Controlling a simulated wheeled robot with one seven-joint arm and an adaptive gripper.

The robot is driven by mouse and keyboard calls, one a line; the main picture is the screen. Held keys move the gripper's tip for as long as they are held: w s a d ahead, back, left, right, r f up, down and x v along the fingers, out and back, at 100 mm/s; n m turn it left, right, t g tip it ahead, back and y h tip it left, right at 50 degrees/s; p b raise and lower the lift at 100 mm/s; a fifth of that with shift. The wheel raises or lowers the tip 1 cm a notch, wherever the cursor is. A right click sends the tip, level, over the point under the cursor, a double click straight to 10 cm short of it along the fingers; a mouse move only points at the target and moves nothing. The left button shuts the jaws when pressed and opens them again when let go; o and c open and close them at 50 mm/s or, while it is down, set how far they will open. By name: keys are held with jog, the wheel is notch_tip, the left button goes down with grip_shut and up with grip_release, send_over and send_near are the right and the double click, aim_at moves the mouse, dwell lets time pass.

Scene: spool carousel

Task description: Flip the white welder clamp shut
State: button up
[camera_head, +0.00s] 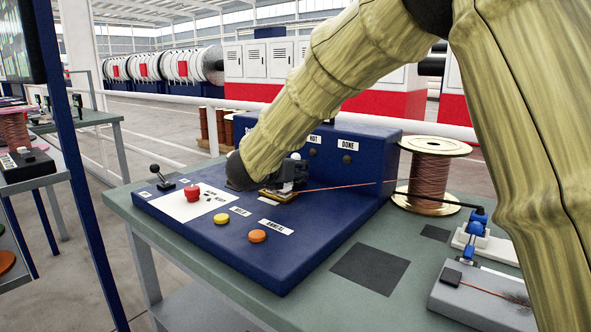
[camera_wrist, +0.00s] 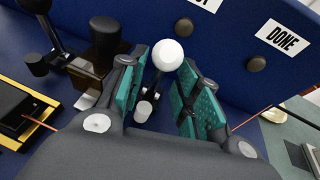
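The white welder clamp shows in the wrist view as a white ball knob (camera_wrist: 168,54) on a short dark lever, standing up from the blue console. My gripper (camera_wrist: 163,76) is open, with one teal-padded finger on each side of the knob and lever. Gaps show between the pads and the knob, so nothing is held. The clamp's base is partly hidden by my gripper. In the head view my sleeved arm reaches down to the blue console (camera_head: 300,262) and hides most of the clamp area.
Left of my fingers in the wrist view stands a black-topped block (camera_wrist: 104,36). A copper wire runs across the console to a copper spool (camera_head: 430,172). A red button (camera_head: 192,193), a yellow button (camera_head: 222,218) and an orange button (camera_head: 258,236) sit in front. The console's upright panel stands close behind.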

jog(key=v, duration=1.1)
jog(key=shift+s+r, duration=0.15)
jog(key=shift+s, duration=0.05)
jog(key=shift+s+a, duration=0.15)
jog(key=shift+s, duration=0.05)
jog(key=shift+a, duration=0.1)
